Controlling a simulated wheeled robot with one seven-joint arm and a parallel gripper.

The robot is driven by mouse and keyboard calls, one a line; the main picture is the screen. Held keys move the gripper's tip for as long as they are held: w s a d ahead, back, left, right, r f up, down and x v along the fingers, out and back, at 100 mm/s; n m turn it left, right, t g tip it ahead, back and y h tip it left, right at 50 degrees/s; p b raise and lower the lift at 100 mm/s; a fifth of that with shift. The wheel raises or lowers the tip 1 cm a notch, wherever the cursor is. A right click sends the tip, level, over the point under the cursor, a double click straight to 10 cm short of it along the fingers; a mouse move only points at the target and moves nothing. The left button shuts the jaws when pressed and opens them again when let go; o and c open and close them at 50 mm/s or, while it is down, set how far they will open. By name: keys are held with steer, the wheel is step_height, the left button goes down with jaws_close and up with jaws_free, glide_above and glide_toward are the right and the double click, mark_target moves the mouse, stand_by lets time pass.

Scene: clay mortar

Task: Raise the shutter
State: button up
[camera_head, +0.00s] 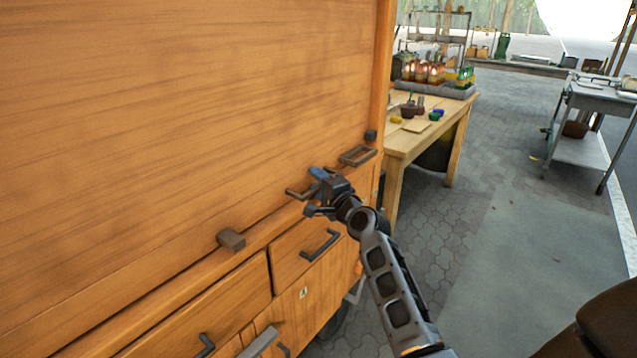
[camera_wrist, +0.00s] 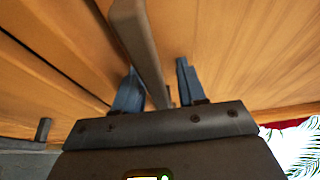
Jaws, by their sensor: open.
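The shutter (camera_head: 200,120) is a large wooden slatted panel, down over the front of the wooden cabinet. A dark bar handle (camera_head: 297,193) sticks out near its lower edge. My gripper (camera_head: 313,191) is at this handle, with its blue fingers open. In the wrist view, the handle bar (camera_wrist: 138,40) runs between the two open fingers of my gripper (camera_wrist: 157,80). The bar lies closer to the left finger in that view. Whether either finger touches the bar, I cannot tell.
A second bar handle (camera_head: 357,156) and dark blocks (camera_head: 231,239) sit along the shutter's bottom. Drawers with dark handles (camera_head: 320,245) lie below. A wooden table (camera_head: 440,125) with bottles stands behind to the right; a grey cart (camera_head: 600,100) is further right. Paved floor (camera_head: 500,180) is open between.

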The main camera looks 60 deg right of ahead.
jaws_close()
stand_by(0.3)
stand_by(0.3)
